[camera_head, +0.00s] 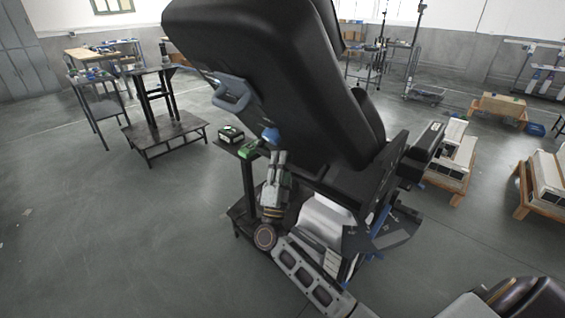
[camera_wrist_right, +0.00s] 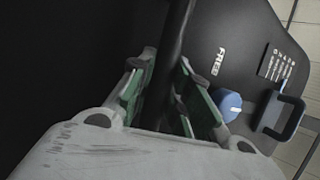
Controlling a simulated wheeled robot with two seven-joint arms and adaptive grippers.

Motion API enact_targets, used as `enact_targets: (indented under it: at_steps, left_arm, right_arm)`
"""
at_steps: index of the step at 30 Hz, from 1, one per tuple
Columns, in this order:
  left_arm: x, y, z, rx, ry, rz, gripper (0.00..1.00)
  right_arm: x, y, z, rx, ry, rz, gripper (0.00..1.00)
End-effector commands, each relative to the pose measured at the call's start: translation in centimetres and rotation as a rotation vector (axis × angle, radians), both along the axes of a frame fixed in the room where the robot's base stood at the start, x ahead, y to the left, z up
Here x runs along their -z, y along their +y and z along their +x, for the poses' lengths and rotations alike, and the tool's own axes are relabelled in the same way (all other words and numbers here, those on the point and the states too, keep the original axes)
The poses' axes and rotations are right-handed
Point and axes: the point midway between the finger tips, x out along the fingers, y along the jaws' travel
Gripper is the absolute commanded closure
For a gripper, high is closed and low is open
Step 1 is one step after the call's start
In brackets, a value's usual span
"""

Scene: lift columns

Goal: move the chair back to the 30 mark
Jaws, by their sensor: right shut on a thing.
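The chair is a large black padded seat (camera_head: 270,70) with its back tilted, in the middle of the head view. A grey-blue handle (camera_head: 232,95) and a blue knob (camera_head: 270,134) sit on its side. My right gripper (camera_head: 279,157) is at the chair's side, just below the knob. In the wrist view, its green-padded fingers (camera_wrist_right: 172,95) are shut on a dark bar (camera_wrist_right: 178,45). Beside them are the blue knob (camera_wrist_right: 228,104), the word FREE on a dark panel (camera_wrist_right: 245,40) and the handle (camera_wrist_right: 283,115). The panel's small markings are unreadable. My left gripper is out of view.
A small stand with a green-and-black box (camera_head: 231,134) is close left of my right gripper. A low dark platform (camera_head: 165,135) stands further left. Pallets with white boxes (camera_head: 452,150) are at the right. Floor at the left front is clear.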

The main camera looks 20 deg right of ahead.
Motion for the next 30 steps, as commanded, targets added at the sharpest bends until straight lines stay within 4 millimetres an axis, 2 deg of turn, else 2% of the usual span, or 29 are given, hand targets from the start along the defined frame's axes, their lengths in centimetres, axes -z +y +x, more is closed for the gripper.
enact_targets:
  at_steps: [1, 13, 14, 18, 30]
  left_arm:
    - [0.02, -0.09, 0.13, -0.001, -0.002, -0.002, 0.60]
    - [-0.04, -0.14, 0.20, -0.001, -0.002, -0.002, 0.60]
    - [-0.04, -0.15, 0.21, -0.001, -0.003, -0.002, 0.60]
    - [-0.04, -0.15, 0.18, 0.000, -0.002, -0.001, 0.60]
    - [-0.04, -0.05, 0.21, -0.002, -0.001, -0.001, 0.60]
  right_arm:
    - [0.81, 0.27, -0.03, -0.004, 0.012, -0.001, 1.00]
    - [1.20, 0.49, -0.05, -0.007, 0.018, -0.003, 1.00]
    - [1.22, 0.49, -0.04, -0.007, 0.018, -0.003, 0.79]
    - [1.02, 0.40, -0.05, -0.006, 0.015, -0.003, 0.61]
    - [0.70, 0.30, -0.12, -0.003, 0.008, -0.003, 0.59]
